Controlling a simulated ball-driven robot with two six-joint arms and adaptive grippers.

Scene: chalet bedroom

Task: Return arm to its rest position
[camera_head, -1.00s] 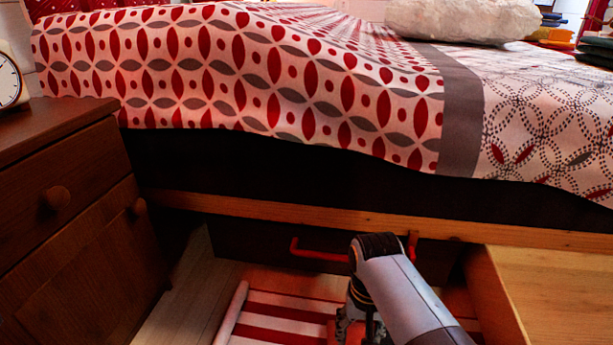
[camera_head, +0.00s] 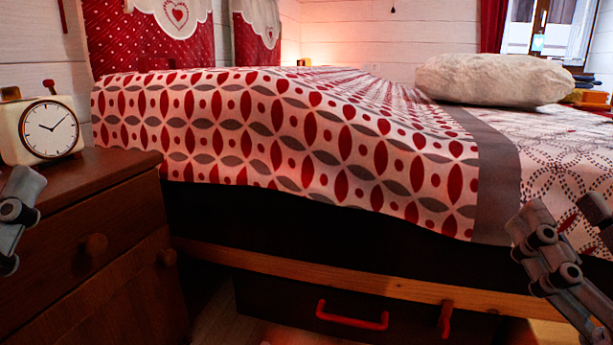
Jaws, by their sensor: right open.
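My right gripper (camera_head: 564,214) is at the right edge of the head view, its grey fingers spread apart with nothing between them. It shows in front of the patterned bedspread, and its far finger is cut off by the frame edge. Part of my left gripper (camera_head: 17,212) shows at the left edge, in front of the wooden nightstand. Most of it is outside the picture, so its opening cannot be judged.
The bed with its red, white and grey bedspread (camera_head: 300,140) fills the middle. A drawer with a red handle (camera_head: 352,316) is under the bed. The nightstand (camera_head: 85,215) at left carries a clock (camera_head: 50,130). A pale pillow (camera_head: 495,80) lies on the bed.

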